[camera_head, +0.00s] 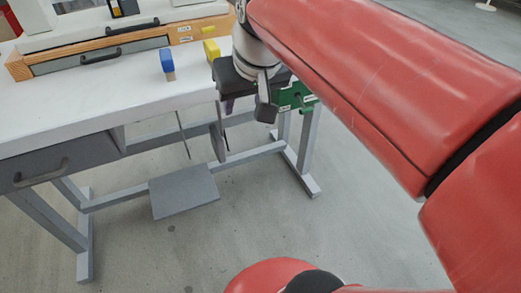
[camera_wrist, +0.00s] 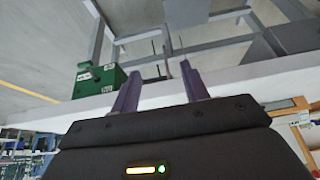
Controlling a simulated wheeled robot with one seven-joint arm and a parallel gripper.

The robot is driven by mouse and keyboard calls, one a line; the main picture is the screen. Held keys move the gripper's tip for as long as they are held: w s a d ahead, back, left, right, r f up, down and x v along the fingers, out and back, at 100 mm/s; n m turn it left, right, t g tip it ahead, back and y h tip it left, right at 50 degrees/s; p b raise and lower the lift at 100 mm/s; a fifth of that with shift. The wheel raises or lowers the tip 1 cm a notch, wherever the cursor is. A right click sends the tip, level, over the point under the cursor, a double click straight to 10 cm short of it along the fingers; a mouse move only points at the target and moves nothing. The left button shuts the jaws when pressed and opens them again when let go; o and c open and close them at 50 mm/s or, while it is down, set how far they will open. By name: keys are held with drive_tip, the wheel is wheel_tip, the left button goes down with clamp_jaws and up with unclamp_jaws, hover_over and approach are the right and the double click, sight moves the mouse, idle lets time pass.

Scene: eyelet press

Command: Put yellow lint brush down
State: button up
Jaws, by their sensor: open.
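The yellow lint brush (camera_head: 211,50) stands on the white table (camera_head: 110,95) near its right end, just left of my wrist in the head view. Its lower part is partly hidden by my gripper. My gripper (camera_head: 228,106) is at the table's right edge, below and right of the brush in the picture, apart from it as far as I can tell. In the wrist view, the two purple fingers (camera_wrist: 160,88) are spread with nothing between them. The yellow brush does not show in the wrist view.
A blue brush (camera_head: 167,63) stands on the table left of the yellow one. A wooden drawer unit (camera_head: 100,58) lies behind. A green box (camera_head: 296,97) sits at the table's right end and also shows in the wrist view (camera_wrist: 97,80). The table's front-left is clear.

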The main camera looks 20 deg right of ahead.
drive_tip(key=s+f, duration=0.9)
drive_tip(key=f, duration=0.2)
drive_tip(key=shift+a+f, duration=0.15)
drive_tip(key=shift+f, duration=0.1)
drive_tip(key=shift+o, duration=0.4)
drive_tip(key=shift+w, duration=0.1)
